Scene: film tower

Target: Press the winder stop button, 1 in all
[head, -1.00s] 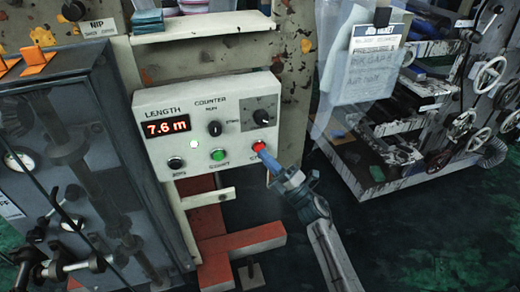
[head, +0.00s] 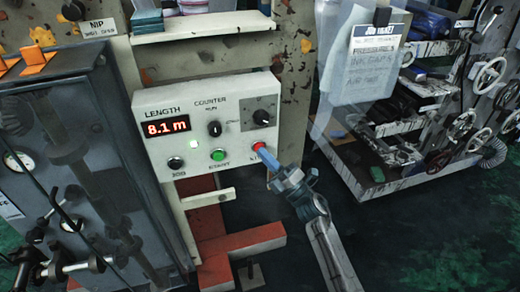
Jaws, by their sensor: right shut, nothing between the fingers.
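The winder control panel (head: 205,145) is a pale box with a lit display (head: 166,126) reading 8.1 m. The red stop button (head: 258,147) sits at its lower right. The green start button (head: 218,155) and a black jog button (head: 176,163) are to its left. My right gripper (head: 264,154) is shut and empty, its blue fingertips at the red button and covering its lower right part. I cannot tell whether the tips touch it or whether it is pressed in. My left gripper is not in view.
A dark cabinet (head: 60,150) with orange levers stands to the left. A shelf (head: 203,26) is above the panel. A clipboard sheet (head: 368,65) hangs to the right, before a machine with handwheels. Red beams (head: 243,243) lie below the panel.

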